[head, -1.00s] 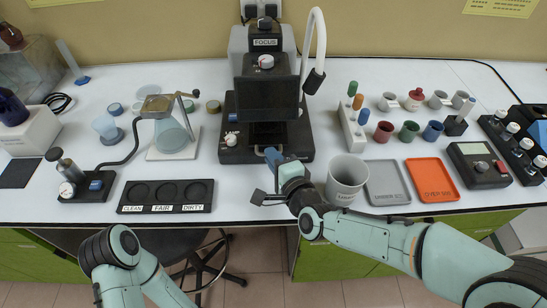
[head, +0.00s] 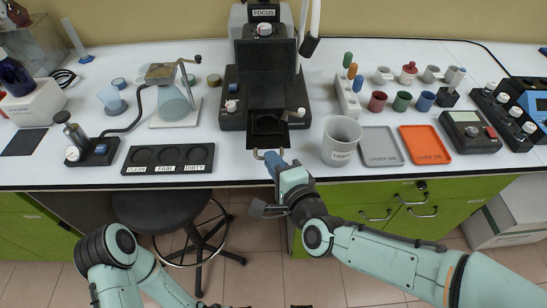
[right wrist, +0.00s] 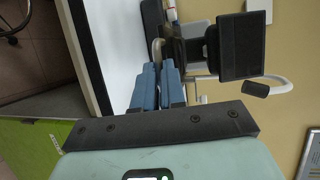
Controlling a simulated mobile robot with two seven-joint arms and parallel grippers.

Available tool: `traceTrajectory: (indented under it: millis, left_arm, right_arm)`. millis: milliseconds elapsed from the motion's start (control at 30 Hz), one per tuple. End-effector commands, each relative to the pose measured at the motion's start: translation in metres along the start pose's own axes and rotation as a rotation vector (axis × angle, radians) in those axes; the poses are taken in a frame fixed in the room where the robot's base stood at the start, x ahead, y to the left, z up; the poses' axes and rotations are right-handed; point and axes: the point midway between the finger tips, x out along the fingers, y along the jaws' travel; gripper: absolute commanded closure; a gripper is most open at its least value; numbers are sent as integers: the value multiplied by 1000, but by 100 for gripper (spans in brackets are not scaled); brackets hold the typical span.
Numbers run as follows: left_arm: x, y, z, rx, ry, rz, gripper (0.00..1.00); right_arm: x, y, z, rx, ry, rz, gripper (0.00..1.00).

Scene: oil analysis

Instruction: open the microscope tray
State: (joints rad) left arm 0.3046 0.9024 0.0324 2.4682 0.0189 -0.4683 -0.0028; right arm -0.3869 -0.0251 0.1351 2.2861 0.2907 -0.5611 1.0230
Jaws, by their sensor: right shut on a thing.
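The black microscope (head: 262,60) stands at the back middle of the table. Its dark tray (head: 284,138) sticks out from the base toward the front edge, with a round recess in it. My right gripper (head: 272,158) is at the front of the tray, shut on its pale handle (head: 256,154). In the right wrist view the blue fingers (right wrist: 158,88) are close together, with the curved handle (right wrist: 157,46) at their tips.
A black three-well holder (head: 168,170) lies to the left. A stool (head: 168,208) stands below the table edge.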

Motion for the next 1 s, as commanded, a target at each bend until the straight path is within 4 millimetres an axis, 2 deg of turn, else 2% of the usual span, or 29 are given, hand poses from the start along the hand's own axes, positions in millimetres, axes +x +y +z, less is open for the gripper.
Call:
traceTrajectory:
  millis: [333,400,433,767,867,1000]
  left_arm:
    - [0,0,-2,0,5,0,57]
    - [0,0,-2,0,5,0,57]
    - [0,0,-2,0,4,0,57]
    - [0,0,-1,0,3,0,57]
    - [0,0,-1,0,2,0,57]
    - [-1,0,1,0,-3,0,57]
  right_arm:
    - [-2,-1,1,-1,0,-3,100]
    - [-2,-1,1,-1,0,-3,74]
    - [-2,-1,1,-1,0,-3,64]
    - [-4,-1,1,-1,0,-3,64]
    - [-12,-2,1,-1,0,-4,64]
    - [-36,-2,1,-2,0,-6,64]
